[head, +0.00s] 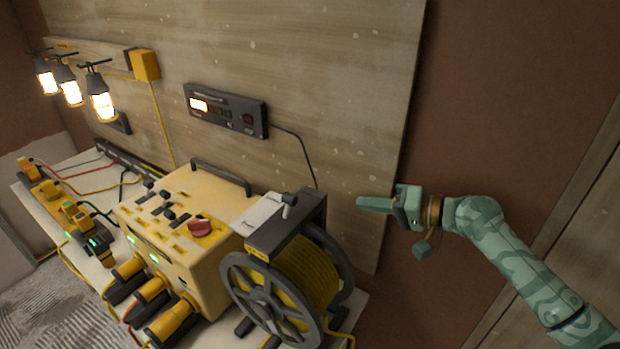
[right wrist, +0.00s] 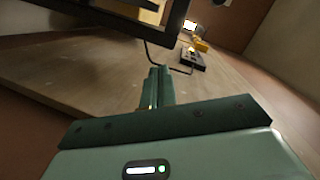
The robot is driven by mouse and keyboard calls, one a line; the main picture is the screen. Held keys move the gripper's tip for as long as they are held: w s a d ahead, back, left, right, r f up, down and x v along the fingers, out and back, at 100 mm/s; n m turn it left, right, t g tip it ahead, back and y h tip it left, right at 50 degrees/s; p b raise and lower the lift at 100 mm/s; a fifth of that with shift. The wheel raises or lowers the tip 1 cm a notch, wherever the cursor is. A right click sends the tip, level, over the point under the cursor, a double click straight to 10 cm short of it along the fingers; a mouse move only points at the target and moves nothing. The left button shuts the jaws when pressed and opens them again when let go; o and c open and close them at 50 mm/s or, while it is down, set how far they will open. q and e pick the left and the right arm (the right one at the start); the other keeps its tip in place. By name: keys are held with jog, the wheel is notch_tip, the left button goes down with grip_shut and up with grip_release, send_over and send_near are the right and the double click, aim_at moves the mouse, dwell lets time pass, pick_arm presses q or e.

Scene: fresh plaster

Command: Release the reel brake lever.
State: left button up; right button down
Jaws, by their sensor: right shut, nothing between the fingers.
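The cable reel (head: 245,262) stands at the right end of the bench, with dark side wheels and yellow cable wound on it. A small grey lever-like part (head: 289,200) sticks up from the dark frame on top of the reel, beside a pale plate (head: 262,214). I take it for the brake lever; its exact setting is hard to tell. My right gripper (head: 362,204) is shut and empty, to the right of the reel top and apart from it, pointing left. Its closed fingers also show in the right wrist view (right wrist: 158,85). My left gripper is out of view.
A yellow power box (head: 185,195) with switches, a red knob and thick yellow plugs stands left of the reel. A dark panel (head: 226,110) with a lit display hangs on the board above. Lit lamps (head: 72,92) hang at left. Space around my right gripper is clear.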

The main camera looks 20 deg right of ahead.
aim_at(288, 206)
notch_tip(288, 206, up, 8)
jog(key=s+a+y, duration=0.1)
jog(key=a+y, duration=0.1)
jog(key=shift+s+n+g, duration=0.3)
jog(key=shift+s+n, duration=0.05)
jog(key=shift+n, duration=0.05)
jog(key=shift+w, duration=0.1)
jog(key=p+x, duration=0.2)
jog(key=x, duration=0.3)
jog(key=p+x, duration=0.2)
jog(key=x, duration=0.3)
jog(key=shift+a+r, duration=0.1)
jog(key=shift+r, duration=0.1)
jog(key=shift+s+a+f+p, duration=0.5)
jog(key=shift+s+a+f, duration=0.15)
jog(key=shift+s+a, duration=0.15)
jog(key=shift+s+a+f, duration=0.3)
jog(key=shift+s+a, duration=0.1)
jog(key=shift+a+f, duration=0.1)
